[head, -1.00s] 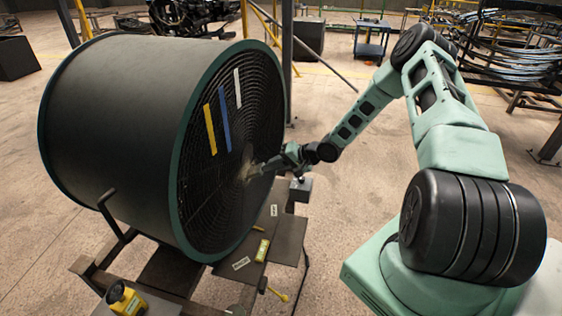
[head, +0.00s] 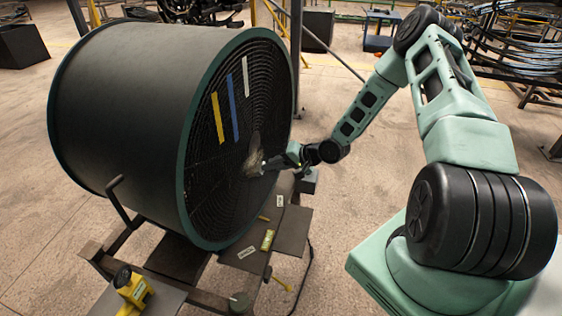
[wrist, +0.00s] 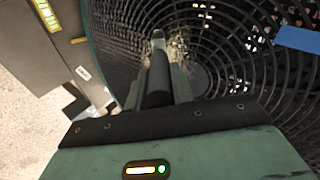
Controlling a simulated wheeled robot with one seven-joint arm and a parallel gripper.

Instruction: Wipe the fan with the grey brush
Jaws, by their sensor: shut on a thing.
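The fan (head: 125,115) is a large dark drum with a green rim and a round wire grille facing right. Its grille fills the wrist view (wrist: 240,80), with a tan, dusty-looking patch (wrist: 185,50) around the middle. My gripper (head: 268,164) is at the grille's centre, just in front of that patch. It is shut on the grey brush, whose pale tip (wrist: 158,36) points at the grille in the wrist view. I cannot tell whether the brush touches the grille. The gripper partly hides the brush in the head view.
Yellow, blue and white strips (head: 233,107) hang on the grille. Below are a dark platform (head: 285,225) with small labelled items, a yellow device (head: 133,290) at the front left and a grey box (head: 309,181) beside the arm. A post (head: 296,60) stands behind. Floor on the right is open.

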